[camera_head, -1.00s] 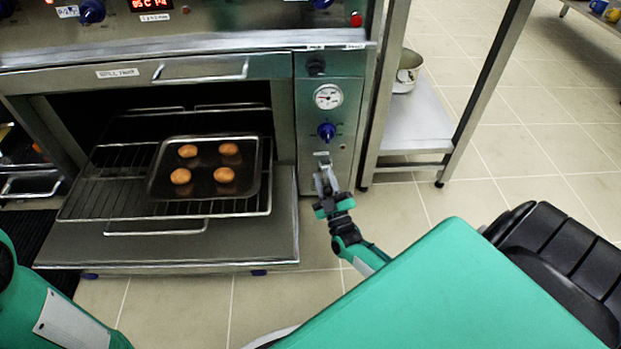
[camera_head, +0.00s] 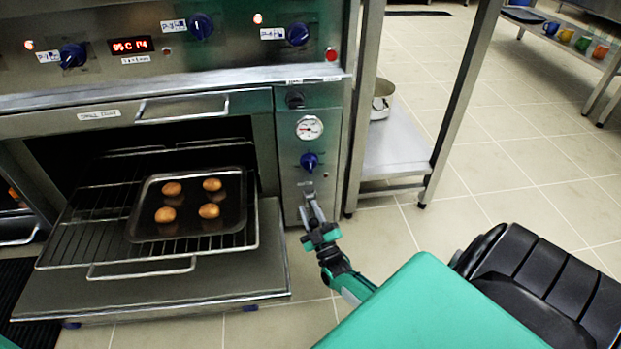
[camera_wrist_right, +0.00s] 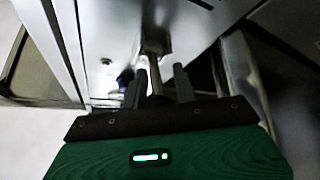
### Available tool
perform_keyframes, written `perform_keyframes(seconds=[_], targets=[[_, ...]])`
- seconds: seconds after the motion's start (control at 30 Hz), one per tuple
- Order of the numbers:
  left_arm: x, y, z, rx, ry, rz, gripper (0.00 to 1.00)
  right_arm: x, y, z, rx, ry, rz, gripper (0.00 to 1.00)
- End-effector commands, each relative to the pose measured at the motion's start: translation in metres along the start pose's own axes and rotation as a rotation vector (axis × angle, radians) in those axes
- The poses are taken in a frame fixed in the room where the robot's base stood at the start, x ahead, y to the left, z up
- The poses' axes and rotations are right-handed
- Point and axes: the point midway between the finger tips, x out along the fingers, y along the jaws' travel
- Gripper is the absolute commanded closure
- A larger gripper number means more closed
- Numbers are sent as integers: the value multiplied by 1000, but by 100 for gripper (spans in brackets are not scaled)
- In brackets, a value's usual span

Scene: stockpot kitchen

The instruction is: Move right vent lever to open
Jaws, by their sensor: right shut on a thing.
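The vent lever (camera_head: 308,186) is a small pale metal piece low on the oven's right control panel, below a blue knob (camera_head: 309,161). My right gripper (camera_head: 314,207) is at this lever and shut on it, with its fingers hiding part of it. I cannot tell the lever's exact setting. My left gripper is not in view.
The oven door (camera_head: 160,292) is folded down, with a tray (camera_head: 138,228) of several buns on the rack. A round gauge (camera_head: 309,127) sits above the blue knob. A metal shelf stand (camera_head: 398,150) with a pot (camera_head: 381,104) stands close right.

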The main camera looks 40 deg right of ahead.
Motion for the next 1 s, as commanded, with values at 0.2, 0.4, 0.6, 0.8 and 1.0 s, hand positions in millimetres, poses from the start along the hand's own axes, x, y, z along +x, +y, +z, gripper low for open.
perform_keyframes(seconds=[0.2,0.4,0.6,0.8,1.0], targets=[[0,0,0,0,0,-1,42,-4,-4,2,1,-8,-9,100],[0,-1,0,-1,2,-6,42,-4,-4,2,1,-8,-9,100],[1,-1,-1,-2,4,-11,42,-4,-4,2,1,-8,-9,100],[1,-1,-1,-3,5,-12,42,-4,-4,2,1,-7,-10,68],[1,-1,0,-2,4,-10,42,-2,-2,1,1,-4,-6,52]])
